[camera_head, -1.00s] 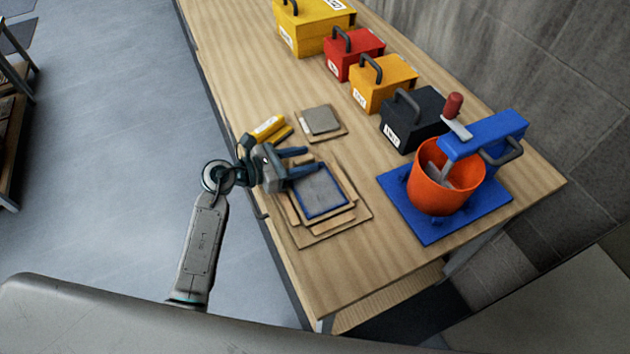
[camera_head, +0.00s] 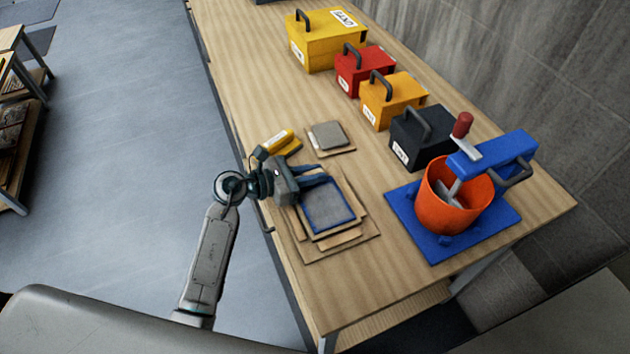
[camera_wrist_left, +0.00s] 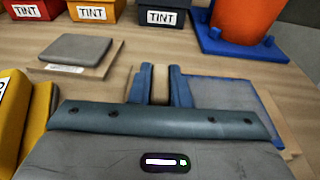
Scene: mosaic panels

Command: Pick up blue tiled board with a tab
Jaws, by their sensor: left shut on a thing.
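The blue tiled board (camera_head: 330,208) is a grey panel with a blue edge. It lies on a wooden frame (camera_head: 362,238) on the workbench. My left gripper (camera_head: 322,183) is over the board's far side in the head view. In the left wrist view its blue fingers (camera_wrist_left: 160,88) are closed on a pale tan tab (camera_wrist_left: 160,80). The board (camera_wrist_left: 225,92) extends to the right of the fingers there, and its near part is hidden by the gripper body. I cannot tell whether it is lifted off the frame. My right gripper is not in view.
A grey tile on a small board (camera_head: 328,135) and a yellow tool (camera_head: 280,142) lie beyond the gripper. An orange bucket (camera_head: 443,205) with a mixer stands on a blue base (camera_head: 405,203) at right. A black box (camera_head: 420,140) and other coloured boxes line the back.

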